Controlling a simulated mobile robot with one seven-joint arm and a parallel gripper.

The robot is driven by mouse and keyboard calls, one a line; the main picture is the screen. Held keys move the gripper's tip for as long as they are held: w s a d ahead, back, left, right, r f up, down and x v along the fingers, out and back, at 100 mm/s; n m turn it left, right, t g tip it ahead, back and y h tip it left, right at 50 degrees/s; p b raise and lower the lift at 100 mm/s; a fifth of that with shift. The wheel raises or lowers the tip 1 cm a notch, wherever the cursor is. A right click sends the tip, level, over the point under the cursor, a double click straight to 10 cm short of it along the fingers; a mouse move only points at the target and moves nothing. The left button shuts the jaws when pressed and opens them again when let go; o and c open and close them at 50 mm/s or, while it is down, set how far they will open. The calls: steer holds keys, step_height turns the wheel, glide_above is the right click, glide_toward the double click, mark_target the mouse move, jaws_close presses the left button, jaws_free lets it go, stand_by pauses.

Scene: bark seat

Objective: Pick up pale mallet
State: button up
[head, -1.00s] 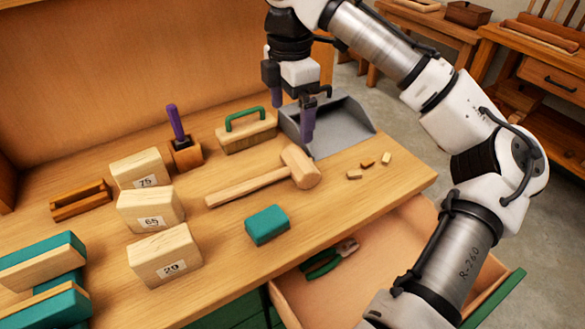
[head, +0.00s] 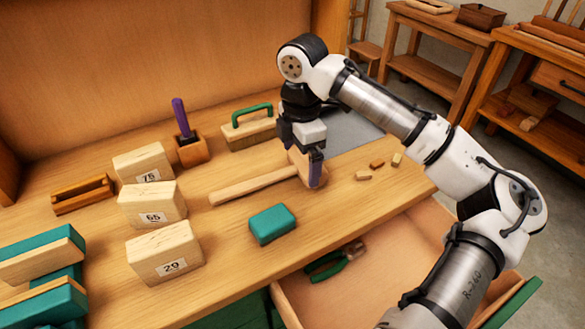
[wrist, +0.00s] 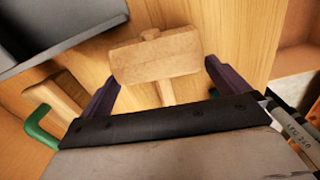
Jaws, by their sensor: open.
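The pale mallet (head: 254,187) lies on the wooden bench, its handle pointing left and its head at the right. My gripper (head: 303,172) is open above the mallet head and hides part of it in the head view. In the wrist view, the mallet head (wrist: 155,57) lies just beyond my two purple fingers (wrist: 160,88), with the handle running down between them and under the gripper body. The fingers are apart and hold nothing. I cannot tell how far above the bench the fingertips are.
A teal block (head: 272,224) lies in front, small wood bits (head: 376,164) to the right. Numbered blocks (head: 152,205) stand left. An open drawer (head: 400,255) holds green-handled pliers (head: 335,261).

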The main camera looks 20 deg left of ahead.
steer(key=shift+f, duration=1.35)
steer(key=c, duration=1)
steer(key=shift+o, duration=0.2)
steer(key=shift+r, duration=0.15)
